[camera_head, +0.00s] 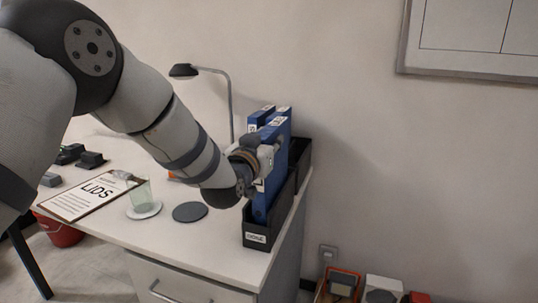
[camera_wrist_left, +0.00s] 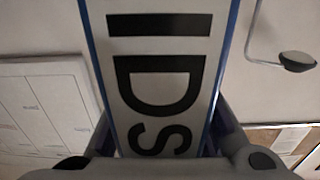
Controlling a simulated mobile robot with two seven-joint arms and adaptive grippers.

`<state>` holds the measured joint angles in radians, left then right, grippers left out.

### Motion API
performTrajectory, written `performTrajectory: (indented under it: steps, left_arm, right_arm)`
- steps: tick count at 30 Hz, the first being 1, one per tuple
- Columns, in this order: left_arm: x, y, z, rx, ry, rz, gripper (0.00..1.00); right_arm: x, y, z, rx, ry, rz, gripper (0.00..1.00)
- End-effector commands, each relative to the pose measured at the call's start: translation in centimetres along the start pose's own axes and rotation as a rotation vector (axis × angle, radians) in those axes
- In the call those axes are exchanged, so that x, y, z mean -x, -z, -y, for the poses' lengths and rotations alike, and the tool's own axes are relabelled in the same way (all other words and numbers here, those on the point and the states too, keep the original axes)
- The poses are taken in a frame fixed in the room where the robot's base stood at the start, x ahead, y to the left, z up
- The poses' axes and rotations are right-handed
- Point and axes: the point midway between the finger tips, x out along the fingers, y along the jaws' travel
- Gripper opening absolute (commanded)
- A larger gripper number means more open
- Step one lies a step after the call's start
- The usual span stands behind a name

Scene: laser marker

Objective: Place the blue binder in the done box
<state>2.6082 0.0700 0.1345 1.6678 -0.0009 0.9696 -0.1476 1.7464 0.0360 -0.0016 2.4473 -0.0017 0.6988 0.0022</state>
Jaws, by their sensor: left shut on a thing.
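A blue binder (camera_head: 274,165) stands upright with its lower end at the black box marked DONE (camera_head: 257,238), at the right end of the desk. Its lower front corner appears inside the box's front wall; I cannot tell whether it rests on the bottom. My left gripper (camera_head: 262,163) is shut on the binder's spine from the left. In the left wrist view the binder's white spine label (camera_wrist_left: 158,75) fills the middle, with large letters "IDS" between the fingers. My right gripper is not in view.
Another blue binder (camera_head: 260,117) shows behind, near a second dark box (camera_head: 302,152). A desk lamp (camera_head: 184,71) stands at the back. A clipboard (camera_head: 85,196), a glass (camera_head: 141,195) on a white coaster and a dark round coaster (camera_head: 190,211) lie left of the box.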

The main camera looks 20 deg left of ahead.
Motion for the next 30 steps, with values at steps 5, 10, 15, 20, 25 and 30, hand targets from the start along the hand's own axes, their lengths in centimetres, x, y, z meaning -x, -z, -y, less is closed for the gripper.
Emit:
performTrajectory:
  steps: [5,10,15,20,25,30]
  left_arm:
    - [0.0,-3.1,0.0,0.001,0.001,0.003,0.0]
    - [0.0,-2.8,0.0,0.0,0.001,-0.001,0.0]
    - [0.0,-3.3,0.0,0.0,0.0,0.001,0.0]
    - [0.0,-3.3,0.0,0.0,0.0,0.004,0.48]
    - [0.0,-3.3,0.0,0.0,0.0,0.004,0.48]
    - [0.5,-2.8,0.0,0.0,0.0,0.004,0.48]
  right_arm:
    - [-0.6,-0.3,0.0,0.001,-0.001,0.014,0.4]
    - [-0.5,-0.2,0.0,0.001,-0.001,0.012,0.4]
    - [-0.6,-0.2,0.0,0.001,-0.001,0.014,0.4]
    - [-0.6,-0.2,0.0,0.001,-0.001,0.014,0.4]
    - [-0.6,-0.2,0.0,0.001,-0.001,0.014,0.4]
    - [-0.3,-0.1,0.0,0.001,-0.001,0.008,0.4]
